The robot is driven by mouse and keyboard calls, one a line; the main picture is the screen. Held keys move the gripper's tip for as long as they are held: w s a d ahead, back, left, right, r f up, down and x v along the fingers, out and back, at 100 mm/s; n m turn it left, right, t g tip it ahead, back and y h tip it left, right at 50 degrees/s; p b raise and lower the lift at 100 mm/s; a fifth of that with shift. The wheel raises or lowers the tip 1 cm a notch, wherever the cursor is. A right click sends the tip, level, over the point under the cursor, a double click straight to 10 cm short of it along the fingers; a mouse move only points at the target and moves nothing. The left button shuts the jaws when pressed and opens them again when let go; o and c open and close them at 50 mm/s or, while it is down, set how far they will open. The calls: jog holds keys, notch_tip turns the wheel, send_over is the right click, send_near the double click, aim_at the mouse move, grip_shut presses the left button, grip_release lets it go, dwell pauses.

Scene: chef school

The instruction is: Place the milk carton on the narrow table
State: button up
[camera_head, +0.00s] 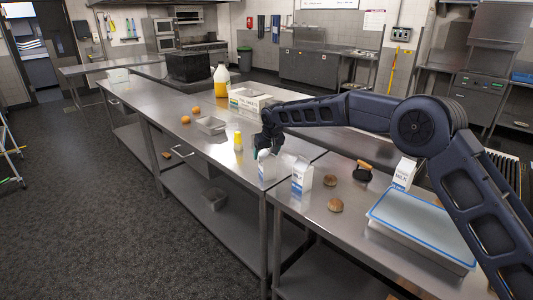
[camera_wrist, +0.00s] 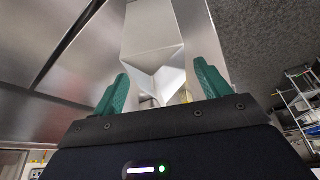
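A white and blue milk carton (camera_head: 267,166) stands by the near edge of the long steel table, at the end towards the right-hand table. My gripper (camera_head: 268,146) is above it, pointing down. In the wrist view, the carton (camera_wrist: 152,40) shows between the green fingertips of my gripper (camera_wrist: 160,75). The fingers stand wide, with a small gap seen at the right finger; contact at the left one is unclear. A second milk carton (camera_head: 302,176) stands on the right-hand table (camera_head: 310,207). A third (camera_head: 404,173) stands further right, by my arm.
The right-hand table holds brown buns (camera_head: 335,205), a black-and-wood tool (camera_head: 362,171) and a blue-rimmed tray (camera_head: 425,223).

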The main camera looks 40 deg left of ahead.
jog(key=v, duration=1.2)
jog(key=shift+s+d+r, duration=0.1)
